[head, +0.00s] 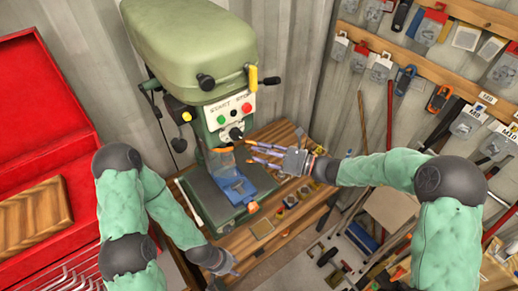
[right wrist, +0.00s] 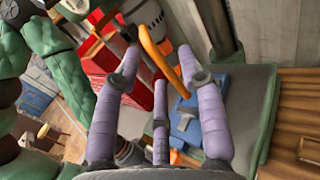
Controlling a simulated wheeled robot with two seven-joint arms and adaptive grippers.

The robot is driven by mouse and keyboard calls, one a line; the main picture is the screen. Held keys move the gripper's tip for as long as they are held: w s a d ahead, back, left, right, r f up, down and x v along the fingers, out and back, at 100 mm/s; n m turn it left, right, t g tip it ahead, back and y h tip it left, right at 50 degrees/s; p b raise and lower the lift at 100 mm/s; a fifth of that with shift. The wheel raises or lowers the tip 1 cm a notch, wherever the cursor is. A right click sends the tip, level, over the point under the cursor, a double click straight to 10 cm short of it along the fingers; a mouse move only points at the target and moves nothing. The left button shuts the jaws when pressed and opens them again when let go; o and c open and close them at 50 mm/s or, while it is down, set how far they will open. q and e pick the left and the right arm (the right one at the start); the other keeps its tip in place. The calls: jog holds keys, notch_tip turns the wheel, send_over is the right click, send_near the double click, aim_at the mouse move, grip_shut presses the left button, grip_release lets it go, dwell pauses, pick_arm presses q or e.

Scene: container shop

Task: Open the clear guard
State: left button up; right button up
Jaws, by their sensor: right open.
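The green drill press (head: 190,50) stands on a wooden bench, with a blue vise (head: 233,185) on its table. Orange parts (head: 222,150) show near the spindle; the guard's clear pane cannot be made out. In the right wrist view an orange bar (right wrist: 165,60) lies between or just beyond my finger tips; contact cannot be told. My right gripper (head: 252,153) is open beside the spindle, its purple fingers pointing left; they also show in the right wrist view (right wrist: 158,68). My left gripper (head: 233,268) is low at the bench's front edge, its jaws too small to read.
The press front carries a panel (head: 230,110) with red and green buttons. Small parts (head: 290,201) lie on the bench right of the press. A red toolbox (head: 50,110) stands at left. A tool rack (head: 430,60) lines the right wall.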

jog(key=shift+w+a, duration=0.15)
jog(key=shift+a, duration=0.35)
grip_shut()
